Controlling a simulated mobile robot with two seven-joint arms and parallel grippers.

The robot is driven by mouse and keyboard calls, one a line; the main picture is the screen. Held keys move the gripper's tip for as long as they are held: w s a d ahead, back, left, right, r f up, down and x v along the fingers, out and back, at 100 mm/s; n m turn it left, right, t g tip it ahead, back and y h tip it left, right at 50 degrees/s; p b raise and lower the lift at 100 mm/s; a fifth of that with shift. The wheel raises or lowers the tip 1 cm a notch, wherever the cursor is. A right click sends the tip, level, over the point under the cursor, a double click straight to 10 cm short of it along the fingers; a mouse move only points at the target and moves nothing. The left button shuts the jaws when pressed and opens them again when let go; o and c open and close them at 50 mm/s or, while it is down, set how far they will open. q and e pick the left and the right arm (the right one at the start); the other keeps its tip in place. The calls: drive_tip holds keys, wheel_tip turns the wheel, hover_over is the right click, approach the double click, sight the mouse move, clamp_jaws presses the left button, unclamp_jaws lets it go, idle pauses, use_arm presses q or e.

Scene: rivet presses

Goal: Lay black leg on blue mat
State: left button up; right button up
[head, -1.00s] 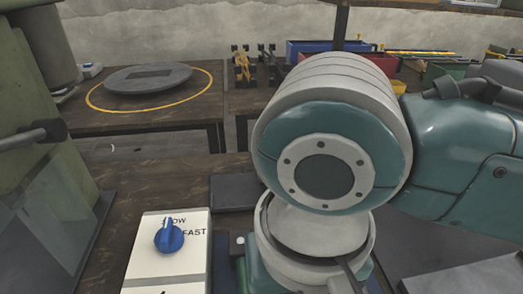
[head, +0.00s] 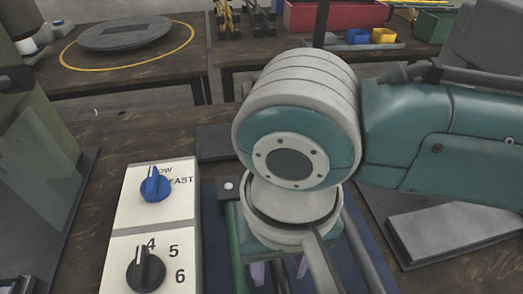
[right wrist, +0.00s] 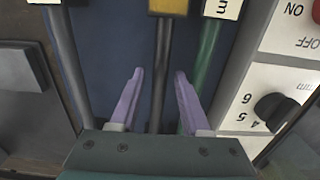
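In the right wrist view, a dark leg with a yellow top piece (right wrist: 161,75) lies on the blue mat (right wrist: 116,45), between my gripper's two purple fingers. My right gripper (right wrist: 158,75) is open, with gaps between its fingers and that leg. A second dark grey leg (right wrist: 65,70) lies to the left, and a green leg (right wrist: 205,60) to the right; I cannot tell which dark leg is the black one. The head view shows the mat (head: 381,265), the green leg (head: 233,245) and my right gripper (head: 280,270), partly hidden by my wrist. My left gripper is out of view.
A white control box with a blue knob (head: 155,186) and a black knob (head: 146,270) stands left of the mat. A flat grey plate (head: 450,225) lies to the right. A green machine (head: 35,160) stands at far left. Tables with bins are behind.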

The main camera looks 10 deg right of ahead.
sight(279, 269)
drive_tip(key=shift+o, duration=0.2)
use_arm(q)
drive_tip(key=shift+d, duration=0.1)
use_arm(e)
drive_tip(key=shift+r, duration=0.2)
drive_tip(key=s+a+r+n+y+p, duration=0.1)
drive_tip(key=a+r+p, duration=0.1)
drive_tip(key=r, duration=0.4)
drive_tip(key=s+a+r+y+p, duration=0.1)
drive_tip(key=r+p, duration=0.1)
drive_tip(key=r, duration=0.3)
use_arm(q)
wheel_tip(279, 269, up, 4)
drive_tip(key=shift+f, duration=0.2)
use_arm(e)
drive_tip(key=s+d+f+t+h, duration=0.1)
drive_tip(key=s+d, duration=0.2)
drive_tip(key=d, duration=0.5)
drive_tip(key=s+d+f+t, duration=0.1)
drive_tip(key=s+d+t, duration=0.1)
drive_tip(key=d, duration=0.6)
drive_tip(key=shift+s+d+f+n+t+h, duration=0.3)
drive_tip(key=shift+s+f+h, duration=0.1)
drive_tip(key=shift+s, duration=0.45)
